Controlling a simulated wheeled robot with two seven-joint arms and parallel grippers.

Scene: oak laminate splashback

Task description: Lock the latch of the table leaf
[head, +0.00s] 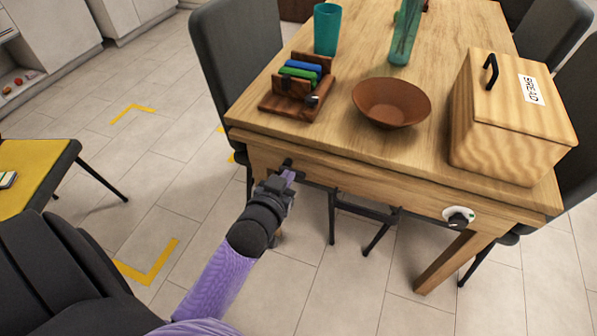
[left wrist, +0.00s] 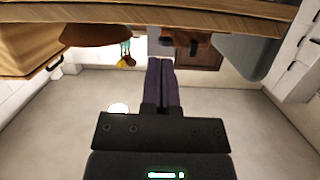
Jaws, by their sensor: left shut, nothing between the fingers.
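The wooden table (head: 420,165) has a front edge facing me. A black knob (head: 459,217) on a white plate with a green mark sits on its front face at the right; I take this to be the latch. My left gripper (head: 289,168) is at the table's front left, well left of the knob. Its fingers are shut and empty, and in the left wrist view they (left wrist: 161,72) point ahead below the table edge (left wrist: 200,12). Whether they touch the table, I cannot tell. My right gripper is not in view.
On the table stand a teal cup (head: 327,29), a wooden rack (head: 297,90) with coloured items, a brown bowl (head: 391,102) and a bread box (head: 512,115). Grey chairs (head: 237,45) flank the table. The floor before the table is clear.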

